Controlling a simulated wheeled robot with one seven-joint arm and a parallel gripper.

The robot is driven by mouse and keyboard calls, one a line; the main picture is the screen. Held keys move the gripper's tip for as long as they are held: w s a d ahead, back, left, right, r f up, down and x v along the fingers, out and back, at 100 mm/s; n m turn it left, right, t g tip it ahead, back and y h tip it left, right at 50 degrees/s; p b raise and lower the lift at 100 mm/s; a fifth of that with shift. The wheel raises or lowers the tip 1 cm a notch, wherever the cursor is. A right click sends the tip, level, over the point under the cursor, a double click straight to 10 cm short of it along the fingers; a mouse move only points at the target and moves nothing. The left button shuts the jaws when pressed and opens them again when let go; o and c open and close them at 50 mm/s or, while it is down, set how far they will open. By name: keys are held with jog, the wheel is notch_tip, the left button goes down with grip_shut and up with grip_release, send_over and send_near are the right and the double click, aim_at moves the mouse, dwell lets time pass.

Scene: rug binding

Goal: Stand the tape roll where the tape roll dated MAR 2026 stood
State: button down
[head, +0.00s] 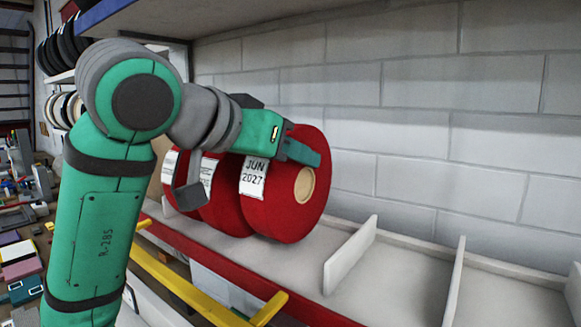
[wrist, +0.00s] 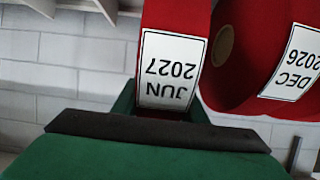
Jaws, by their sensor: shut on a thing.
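Red tape rolls stand in a row on a pale shelf (head: 395,283). The nearest roll, labelled JUN 2027 (head: 286,215), has a tan core, and its label shows upside down in the wrist view (wrist: 170,68). My gripper (head: 247,170) is shut on this roll, with a finger on either side. I cannot tell whether the roll touches the shelf. Just behind it is a roll labelled DEC 2026 (wrist: 290,60), which is partly hidden in the head view (head: 218,205). A further red roll (head: 170,190) shows at the left, its label too small to read.
White dividers (head: 350,252) split the shelf, and the bays to the right are empty. A block wall (head: 420,110) closes the back. A yellow rail (head: 205,283) runs in front, below the shelf's red edge (head: 225,262). A blue upper shelf (head: 235,18) overhangs.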

jog(key=shift+f, duration=1.1)
jog(key=c, duration=1.1)
grip_release()
jog(key=shift+s+a+r, duration=0.2)
jog(key=shift+s+r, duration=0.05)
jog(key=v, duration=1.1)
jog(key=shift+s+a, duration=0.15)
jog(key=shift+s, duration=0.05)
